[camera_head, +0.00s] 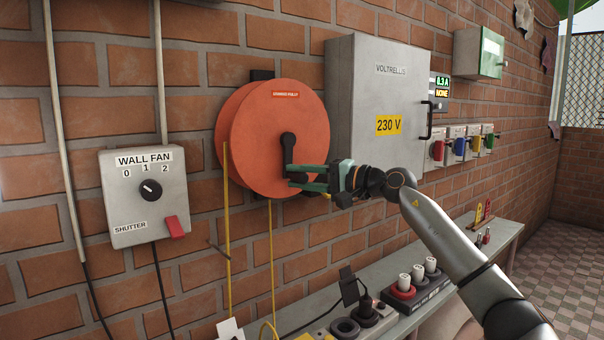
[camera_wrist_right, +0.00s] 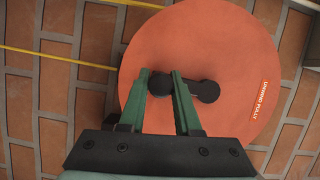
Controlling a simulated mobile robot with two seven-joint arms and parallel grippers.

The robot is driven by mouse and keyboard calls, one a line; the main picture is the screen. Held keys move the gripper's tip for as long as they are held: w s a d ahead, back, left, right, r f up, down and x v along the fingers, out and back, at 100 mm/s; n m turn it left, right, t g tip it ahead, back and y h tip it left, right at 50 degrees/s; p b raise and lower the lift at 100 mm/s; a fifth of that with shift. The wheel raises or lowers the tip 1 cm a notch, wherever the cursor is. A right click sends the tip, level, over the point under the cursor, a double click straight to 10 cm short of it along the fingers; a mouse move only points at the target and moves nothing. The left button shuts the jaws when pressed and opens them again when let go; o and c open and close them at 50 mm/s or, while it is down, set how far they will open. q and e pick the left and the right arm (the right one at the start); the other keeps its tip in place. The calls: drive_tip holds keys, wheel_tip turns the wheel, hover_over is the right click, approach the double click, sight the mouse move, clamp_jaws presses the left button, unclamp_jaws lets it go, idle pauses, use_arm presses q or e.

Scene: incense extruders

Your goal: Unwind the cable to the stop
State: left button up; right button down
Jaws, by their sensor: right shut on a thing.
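An orange cable reel (camera_head: 262,125) is mounted on the brick wall, with a small red label near its top. The label reads "unwind fully" in the right wrist view, where the reel (camera_wrist_right: 215,45) fills the middle. A black crank handle (camera_head: 288,146) sits on the reel's face. My right gripper (camera_head: 290,177) is shut on the knob end of the crank, and the crank (camera_wrist_right: 206,91) also shows between its green fingers in the right wrist view. A yellow cable (camera_head: 227,230) hangs from the reel's left side, with another yellow length further right. My left gripper is not in view.
A grey switch box (camera_head: 146,195) labelled wall fan is left of the reel. A grey 230 V cabinet (camera_head: 375,110) stands close on the right. Below, a shelf (camera_head: 400,325) carries sockets and a power strip (camera_head: 415,292).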

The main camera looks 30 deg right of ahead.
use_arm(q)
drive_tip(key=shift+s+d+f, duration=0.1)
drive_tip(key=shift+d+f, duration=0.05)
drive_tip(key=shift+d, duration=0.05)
use_arm(e)
drive_tip(key=shift+d+n, duration=0.15)
drive_tip(key=shift+n, duration=0.15)
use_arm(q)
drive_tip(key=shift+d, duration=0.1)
use_arm(e)
drive_tip(key=c, duration=0.6)
unclamp_jaws()
drive_tip(key=shift+s+d, duration=0.35)
drive_tip(key=shift+s, duration=0.05)
use_arm(q)
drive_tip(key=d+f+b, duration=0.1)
drive_tip(key=b, duration=0.1)
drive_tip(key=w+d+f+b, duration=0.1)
drive_tip(key=b, duration=0.1)
use_arm(e)
drive_tip(key=v, duration=1.1)
drive_tip(key=shift+s, duration=0.3)
